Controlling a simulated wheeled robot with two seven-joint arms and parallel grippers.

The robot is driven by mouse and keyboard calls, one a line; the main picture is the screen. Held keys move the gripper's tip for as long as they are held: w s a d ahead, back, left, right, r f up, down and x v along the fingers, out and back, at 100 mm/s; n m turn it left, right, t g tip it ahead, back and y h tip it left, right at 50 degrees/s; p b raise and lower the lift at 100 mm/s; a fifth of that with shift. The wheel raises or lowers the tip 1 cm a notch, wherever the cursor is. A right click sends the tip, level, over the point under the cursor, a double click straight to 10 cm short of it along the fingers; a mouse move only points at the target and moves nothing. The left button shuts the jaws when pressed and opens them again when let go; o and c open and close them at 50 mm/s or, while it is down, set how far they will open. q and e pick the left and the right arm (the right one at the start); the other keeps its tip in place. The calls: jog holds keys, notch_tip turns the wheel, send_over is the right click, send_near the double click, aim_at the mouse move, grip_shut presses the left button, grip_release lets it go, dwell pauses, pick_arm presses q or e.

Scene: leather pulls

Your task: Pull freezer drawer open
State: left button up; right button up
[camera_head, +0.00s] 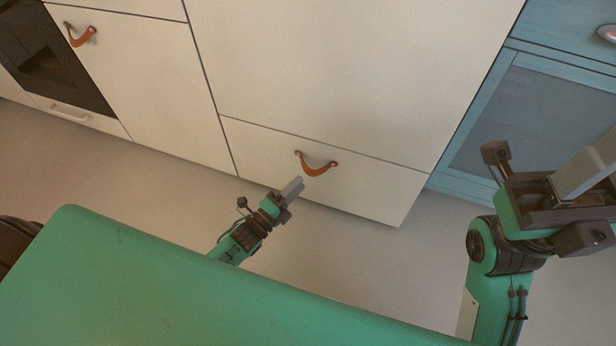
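The freezer drawer (365,192) is the low cream front at the bottom of the tall cream cabinet. It looks flush with the front above it. A brown leather pull (316,169) hangs in a loop from its upper part. My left gripper (296,186) is just left of and below the pull, its grey fingers pointing toward it. The fingers appear close together, but I cannot tell whether they are apart or touch the pull. My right gripper (588,166) is raised at the right, away from the drawer; its fingertips are partly cut off by the frame.
A blue cabinet (474,187) with a glass-like panel stands right of the freezer. Cream cabinets with another leather pull (80,36) and a dark oven (45,62) are at the left. Bare floor (360,250) lies before the drawer.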

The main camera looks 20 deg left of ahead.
pick_arm(q)
jog(key=shift+b+x, duration=0.6)
jog(key=shift+x, duration=2.05)
grip_shut()
